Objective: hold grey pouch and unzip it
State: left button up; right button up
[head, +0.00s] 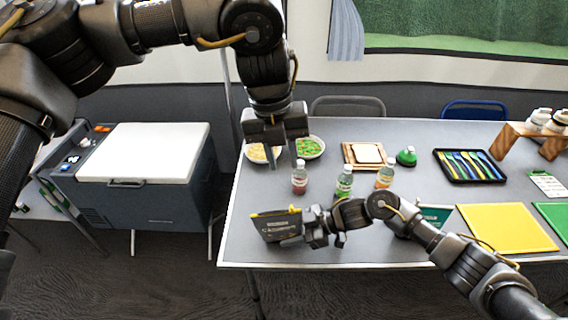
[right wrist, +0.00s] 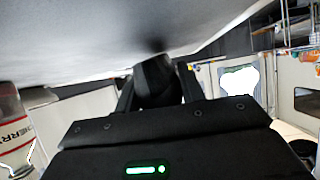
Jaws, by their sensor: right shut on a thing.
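The grey pouch (head: 280,227) is at the front left of the table, with a yellow strip along its top edge and pale lettering on its face. My right gripper (head: 309,229) is shut on the pouch's right end. In the right wrist view, a dark piece (right wrist: 155,82) of it shows between my fingers; the rest is hidden there. My left gripper (head: 284,163) is above the table, behind the pouch and apart from it. Its fingers point down, are spread, and hold nothing. I cannot make out the zip's pull tab.
Bottles with red (head: 299,178), green (head: 344,182) and orange (head: 384,177) contents stand behind my right forearm. Two bowls, one with green food (head: 309,147), are near my left gripper. A yellow mat (head: 505,228) lies right. A cooler (head: 140,180) stands left of the table.

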pick_arm(q)
notch_tip(320, 180, up, 10)
jog(key=a, duration=0.1)
jog(key=shift+a+f, duration=0.15)
jog(key=shift+f, duration=0.1)
pick_arm(e)
jog(key=o, duration=0.9)
jog(key=shift+o, duration=0.2)
pick_arm(q)
jog(key=shift+f+b, duration=0.5)
pick_arm(e)
jog(key=v, duration=1)
jog(key=shift+d+r, duration=0.2)
jog(key=shift+d, duration=0.2)
pick_arm(q)
jog(key=shift+s, duration=0.1)
